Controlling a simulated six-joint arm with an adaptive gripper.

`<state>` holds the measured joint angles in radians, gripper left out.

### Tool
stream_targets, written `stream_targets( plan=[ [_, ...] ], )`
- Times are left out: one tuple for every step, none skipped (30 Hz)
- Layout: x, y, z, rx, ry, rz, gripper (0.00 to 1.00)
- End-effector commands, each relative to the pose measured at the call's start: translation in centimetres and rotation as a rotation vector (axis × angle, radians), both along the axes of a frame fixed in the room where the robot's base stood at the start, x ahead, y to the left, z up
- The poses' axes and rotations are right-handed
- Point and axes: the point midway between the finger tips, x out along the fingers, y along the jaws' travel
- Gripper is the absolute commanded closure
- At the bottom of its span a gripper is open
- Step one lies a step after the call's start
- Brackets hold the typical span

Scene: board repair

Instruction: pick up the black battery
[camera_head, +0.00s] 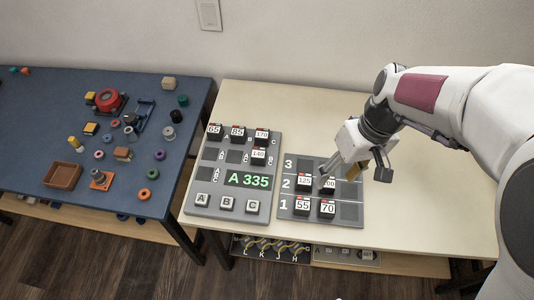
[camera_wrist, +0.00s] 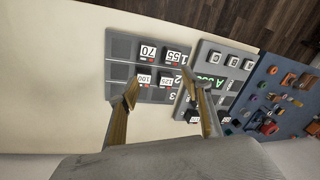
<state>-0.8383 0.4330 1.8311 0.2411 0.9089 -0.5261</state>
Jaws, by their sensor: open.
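Several black blocks with white number labels and red marks stand on a grey board (camera_head: 350,224) with rows 1 to 3. The 55 block (camera_head: 302,205) and 70 block (camera_head: 327,208) are in row 1. The 125 block (camera_head: 304,182) and the 100 block (camera_head: 328,186) are in row 2. I cannot tell which block is the black battery. My gripper (camera_head: 332,176) is open above row 2, its tips near the 100 block and partly covering it. In the wrist view, the 100 block (camera_wrist: 144,79) and 125 block (camera_wrist: 166,81) appear between the open fingers (camera_wrist: 160,82).
A grey panel (camera_head: 211,176) at left holds more numbered blocks, A/B/C buttons and a green "A 335" display. A blue table (camera_head: 50,120) further left carries loose parts. The cream table (camera_head: 420,215) is clear right of the board.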

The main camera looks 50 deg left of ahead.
Motion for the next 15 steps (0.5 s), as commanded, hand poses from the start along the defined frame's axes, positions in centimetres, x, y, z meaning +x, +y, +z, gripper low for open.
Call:
stream_targets(
  plan=[
    [-0.3, 1.2, -0.8, 0.003, 0.007, 0.04, 0.51],
    [-0.5, 1.9, -1.2, 0.006, 0.01, 0.064, 0.51],
    [-0.8, 2.7, -1.8, 0.012, 0.015, 0.096, 0.51],
    [-1.0, 3.4, -2.2, 0.016, 0.018, 0.12, 0.51],
    [-1.2, 4.1, -2.6, 0.021, 0.021, 0.144, 0.51],
    [-1.5, 4.9, -3.1, 0.027, 0.025, 0.178, 0.51],
    [-1.7, 5.6, -3.6, 0.033, 0.027, 0.204, 0.51],
    [-2.0, 6.3, -4.0, 0.039, 0.03, 0.229, 0.51],
    [-2.3, 7.1, -4.6, 0.047, 0.034, 0.263, 0.51],
    [-2.5, 7.8, -5.0, 0.053, 0.035, 0.289, 0.51],
    [-2.7, 8.5, -5.4, 0.06, 0.037, 0.317, 0.51],
    [-3.1, 9.4, -5.9, 0.071, 0.04, 0.354, 0.51],
    [-3.3, 10.0, -6.4, 0.079, 0.041, 0.382, 0.51],
    [-3.5, 10.7, -6.8, 0.088, 0.042, 0.411, 0.51],
    [-3.8, 11.6, -7.3, 0.101, 0.043, 0.452, 0.51]
  ],
)
